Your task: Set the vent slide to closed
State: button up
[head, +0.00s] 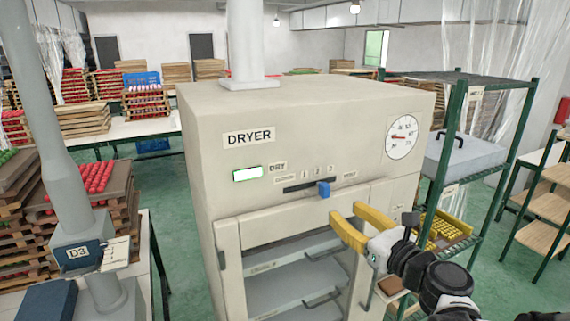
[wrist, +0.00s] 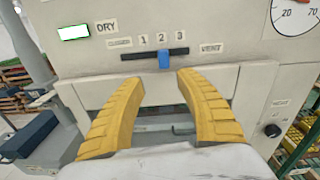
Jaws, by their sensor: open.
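The vent slide is a blue knob (head: 323,188) on a black horizontal slot (head: 297,187) on the dryer's front. The wrist view shows the knob (wrist: 164,59) right of the slot's middle, near the 2 and 3 marks. The CLOSED label (wrist: 119,43) is at the slot's left end and the VENT label (wrist: 211,48) at its right. My gripper (head: 348,212) has yellow fingers and is open and empty, just below and right of the knob in the head view. In the wrist view its fingertips (wrist: 160,80) are spread either side of the knob, apart from it.
The cream dryer (head: 210,130) has a lit green DRY display (head: 248,174), a round dial (head: 402,137) and a door with racks below. A green-framed shelf (head: 455,120) stands close on the right. A grey post (head: 60,150) and stacked trays are on the left.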

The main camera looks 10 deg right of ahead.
aim_at(327, 191)
jog(key=shift+m+t, duration=0.3)
jog(key=shift+m, duration=0.3)
jog(key=x, duration=1.1)
jog(key=shift+w+d+r, duration=0.1)
jog(key=shift+d+r, duration=0.2)
jog(key=shift+d, duration=0.1)
grip_shut()
